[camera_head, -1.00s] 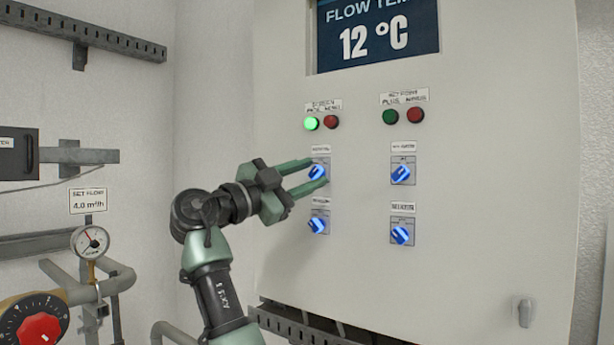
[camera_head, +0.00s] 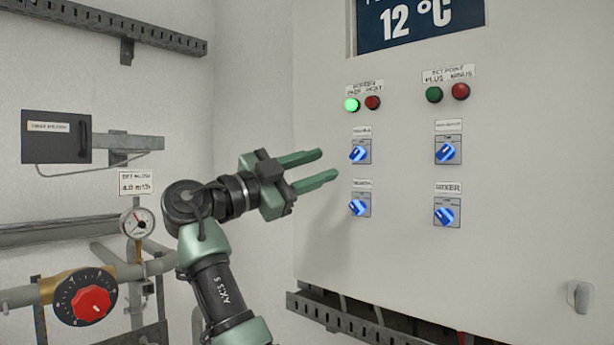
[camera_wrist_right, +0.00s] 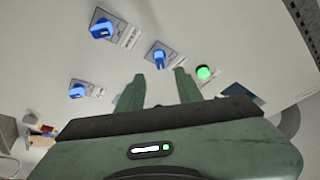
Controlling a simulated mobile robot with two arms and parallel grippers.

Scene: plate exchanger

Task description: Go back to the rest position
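My right gripper (camera_head: 328,164) is open and empty, its two green fingers pointing right toward the control cabinet (camera_head: 520,255). The fingertips are apart from the upper left blue knob (camera_head: 359,153), with a gap to the left of it. The lower left blue knob (camera_head: 358,207) is below. In the right wrist view, the open fingers (camera_wrist_right: 158,80) have a blue knob (camera_wrist_right: 159,58) beyond the gap between them, and the lit green button (camera_wrist_right: 204,72) is right of the fingertips. My left gripper is not in view.
Two more blue knobs (camera_head: 447,153) are on the cabinet's right side, and a display (camera_head: 415,22) reads 12 °C. At left are a gauge (camera_head: 137,222), pipes and a red dial (camera_head: 91,303). A metal cable tray (camera_head: 330,312) runs below the cabinet.

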